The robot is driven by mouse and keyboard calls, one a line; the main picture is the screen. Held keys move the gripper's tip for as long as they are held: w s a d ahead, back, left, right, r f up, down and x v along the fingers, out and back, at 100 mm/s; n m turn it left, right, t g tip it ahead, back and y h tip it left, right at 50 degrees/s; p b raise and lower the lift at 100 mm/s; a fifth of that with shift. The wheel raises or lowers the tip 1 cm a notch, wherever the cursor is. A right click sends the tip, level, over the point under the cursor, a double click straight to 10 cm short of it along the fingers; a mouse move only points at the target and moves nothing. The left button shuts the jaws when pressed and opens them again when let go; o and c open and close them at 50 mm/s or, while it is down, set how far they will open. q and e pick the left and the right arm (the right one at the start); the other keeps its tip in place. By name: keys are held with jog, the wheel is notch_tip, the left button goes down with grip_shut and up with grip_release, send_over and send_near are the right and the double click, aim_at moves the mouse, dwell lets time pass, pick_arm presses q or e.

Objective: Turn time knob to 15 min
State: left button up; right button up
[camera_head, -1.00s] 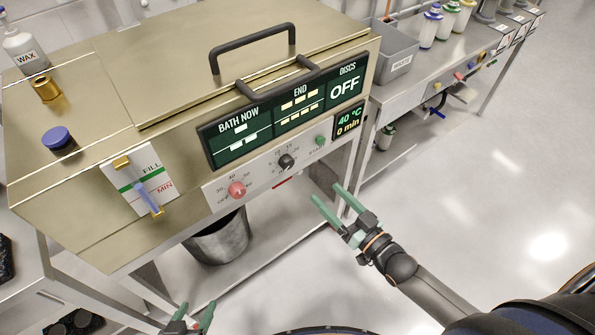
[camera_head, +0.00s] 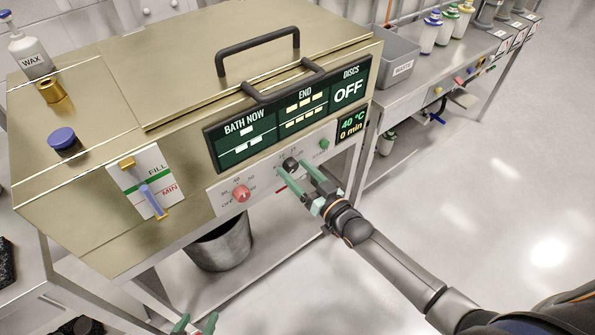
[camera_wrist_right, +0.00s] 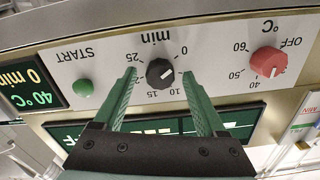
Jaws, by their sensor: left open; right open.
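The black time knob (camera_head: 290,164) is on the front panel of the wax bath, under the display. In the right wrist view, upside down, the knob (camera_wrist_right: 160,73) sits inside its "min" scale with 0, 10, 15 and 25 legible. The small readout (camera_head: 352,124) shows 40 °C and 0 min. My right gripper (camera_head: 293,167) is open at the panel. In the wrist view its green fingers (camera_wrist_right: 158,71) lie on either side of the knob, with visible gaps. My left gripper (camera_head: 199,319) is open, low at the bottom edge, away from the panel.
A red temperature knob (camera_head: 241,194) and a green START button (camera_head: 324,143) flank the time knob. A fill lever (camera_head: 152,200) is at the left. A metal bin (camera_head: 219,245) stands below. The floor to the right is clear.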

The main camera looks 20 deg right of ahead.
jog(key=shift+c, duration=0.3)
grip_shut()
